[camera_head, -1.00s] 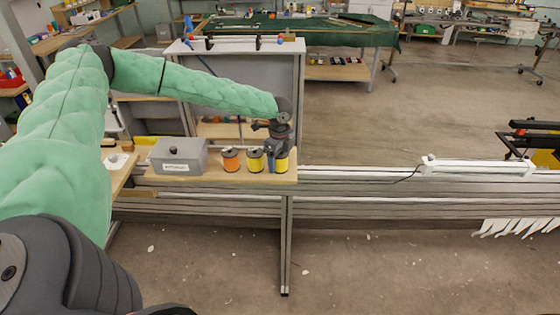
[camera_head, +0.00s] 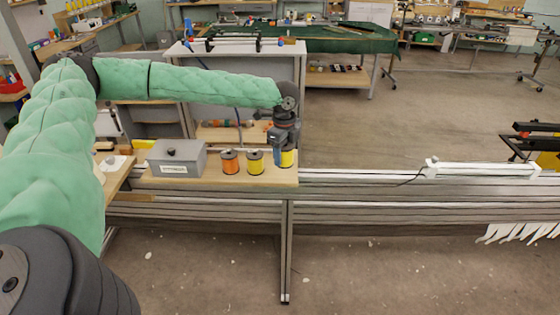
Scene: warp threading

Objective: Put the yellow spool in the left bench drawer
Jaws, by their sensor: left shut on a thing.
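My left gripper (camera_head: 282,156) points down at the right end of the wooden shelf. It is shut on a yellow spool (camera_head: 289,159), partly hidden behind the fingers. I cannot tell whether that spool still touches the shelf. A second yellow spool (camera_head: 255,162) stands upright just left of the gripper. An orange spool (camera_head: 229,162) stands left of that one. The left bench drawer cannot be made out; my green-sleeved left arm covers much of the left side. My right gripper is not in view.
A grey lidded box (camera_head: 177,158) with a label stands on the wooden shelf (camera_head: 215,178), left of the spools. A long metal rail frame (camera_head: 380,190) runs to the right, carrying a white bar (camera_head: 480,169). A grey panel stand rises behind the shelf. Open floor lies beyond the rail.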

